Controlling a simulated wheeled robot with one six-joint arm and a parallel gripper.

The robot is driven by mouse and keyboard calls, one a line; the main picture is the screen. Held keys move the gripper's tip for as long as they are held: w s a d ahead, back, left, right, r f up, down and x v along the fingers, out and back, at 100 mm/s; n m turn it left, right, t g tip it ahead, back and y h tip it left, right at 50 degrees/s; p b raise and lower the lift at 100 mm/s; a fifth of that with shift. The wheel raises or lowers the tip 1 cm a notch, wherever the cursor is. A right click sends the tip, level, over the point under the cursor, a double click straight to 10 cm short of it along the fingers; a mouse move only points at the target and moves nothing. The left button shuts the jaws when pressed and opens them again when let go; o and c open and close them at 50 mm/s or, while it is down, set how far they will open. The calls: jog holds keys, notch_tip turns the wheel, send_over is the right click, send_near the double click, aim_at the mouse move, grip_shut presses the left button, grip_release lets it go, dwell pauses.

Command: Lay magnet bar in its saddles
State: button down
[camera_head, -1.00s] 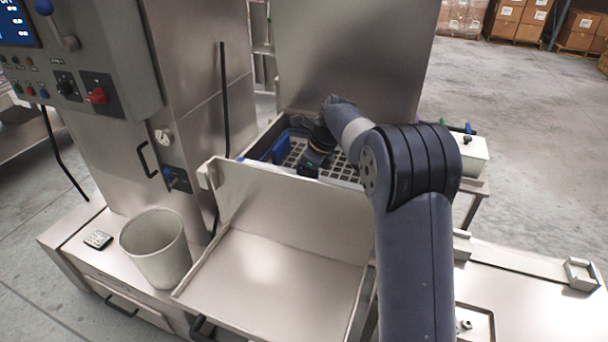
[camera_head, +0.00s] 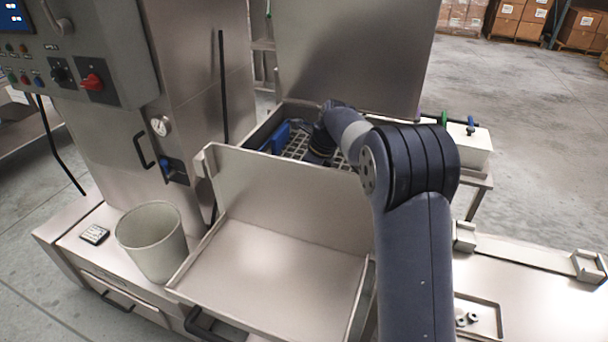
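My arm reaches over the upright steel panel into an open bin with a pale grid (camera_head: 297,147). The wrist end is low in the bin, and my gripper is hidden behind the panel, so its fingers and anything in them do not show. I cannot make out a magnet bar for certain.
A blue object (camera_head: 281,137) is at the bin's left side. An empty steel tray (camera_head: 270,262) lies in front of the panel (camera_head: 285,186). A grey bucket (camera_head: 152,243) stands left. A white box (camera_head: 468,150) with green and blue fittings is right of the bin.

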dwell(0.3)
jog(key=c, duration=1.1)
grip_release()
jog(key=shift+f, duration=0.15)
jog(key=shift+o, duration=0.4)
jog(key=shift+f, duration=0.1)
jog(key=shift+f, duration=0.1)
